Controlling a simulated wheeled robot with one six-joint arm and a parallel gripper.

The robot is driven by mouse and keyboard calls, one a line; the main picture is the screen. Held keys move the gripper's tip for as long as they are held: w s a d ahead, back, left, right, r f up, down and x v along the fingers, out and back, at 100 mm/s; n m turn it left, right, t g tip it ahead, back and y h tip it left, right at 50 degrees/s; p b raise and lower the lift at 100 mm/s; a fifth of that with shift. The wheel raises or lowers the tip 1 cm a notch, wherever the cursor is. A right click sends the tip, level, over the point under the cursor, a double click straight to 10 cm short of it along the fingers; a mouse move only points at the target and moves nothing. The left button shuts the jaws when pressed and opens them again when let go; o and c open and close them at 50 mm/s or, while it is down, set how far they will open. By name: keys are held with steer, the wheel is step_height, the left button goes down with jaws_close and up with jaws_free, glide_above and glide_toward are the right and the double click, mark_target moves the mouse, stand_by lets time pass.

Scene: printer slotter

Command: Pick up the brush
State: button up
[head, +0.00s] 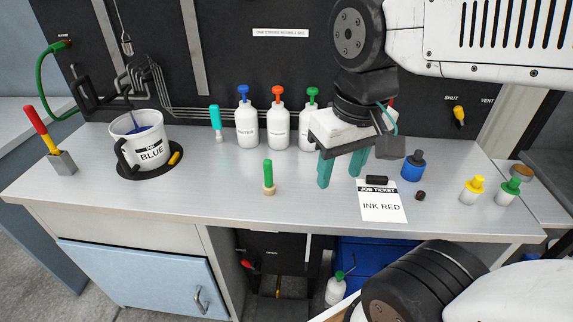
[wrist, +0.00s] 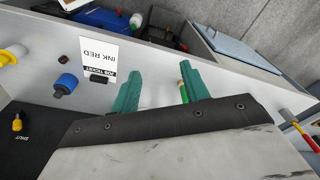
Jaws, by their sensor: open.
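A short brush (head: 268,177) with a green handle and a pale tan foot stands upright on the grey bench near the middle of the head view. A teal-handled tool (head: 216,122) with a pale foot stands farther back and could also be a brush. My gripper (head: 341,172) is open and empty, its teal fingers pointing down above the bench, to the right of the green brush and apart from it. In the wrist view, the gripper's fingers (wrist: 161,78) are spread. A green handle (wrist: 183,94) shows beside the right finger, which hides part of it.
A white ink bucket (head: 139,145) and a red-yellow tool (head: 43,128) stand at the left. Several pump bottles (head: 247,129) line the back. A job ticket (head: 382,206), a blue jar (head: 412,168) and small yellow-capped (head: 472,190) and green-capped bottles (head: 508,191) are at the right.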

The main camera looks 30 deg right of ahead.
steer(key=w+a+f+m, duration=0.1)
steer(key=w+f+m, duration=0.25)
steer(key=w, duration=0.85)
steer(key=m+g, duration=0.1)
steer(key=m, duration=0.3)
glide_above(268, 174)
steer(key=d, duration=0.1)
steer(key=shift+n, duration=0.25)
step_height(268, 174, down, 6)
steer(key=shift+f, duration=0.1)
steer(key=shift+w+f, duration=0.15)
steer(key=shift+f, duration=0.1)
steer(key=f, duration=0.7)
steer(key=shift+w+a+f, duration=0.25)
steer(key=shift+w+f, duration=0.05)
steer(key=shift+w, duration=0.1)
jaws_close()
